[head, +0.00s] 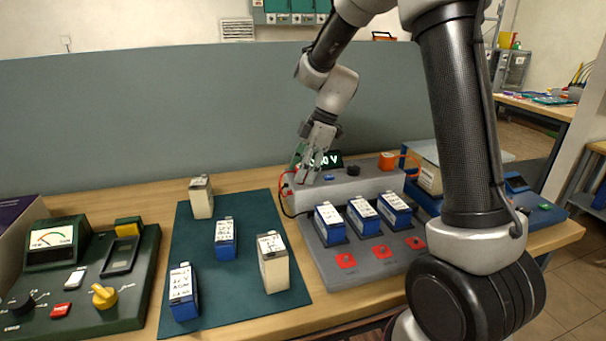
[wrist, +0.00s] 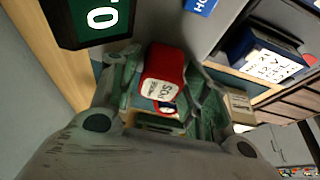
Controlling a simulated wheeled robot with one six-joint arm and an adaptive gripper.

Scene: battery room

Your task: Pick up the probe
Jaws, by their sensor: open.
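The probe (wrist: 164,68) is a red block with a white label reading "POS". In the wrist view it lies between the fingers of my gripper (wrist: 160,90), which are open around it. I cannot tell whether either finger touches it. In the head view my gripper (head: 303,176) points down at the left end of the grey charger console (head: 352,189). A bit of red shows beside the fingers there, and the rest of the probe is hidden behind them. A dark cable hangs from this spot.
A green digital display (head: 325,160) stands right behind my gripper. Three blue batteries sit in the console's front. A dark green mat (head: 244,290) with several batteries lies to the left, beside a green meter tester (head: 105,285). A grey partition (head: 150,120) stands behind the bench.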

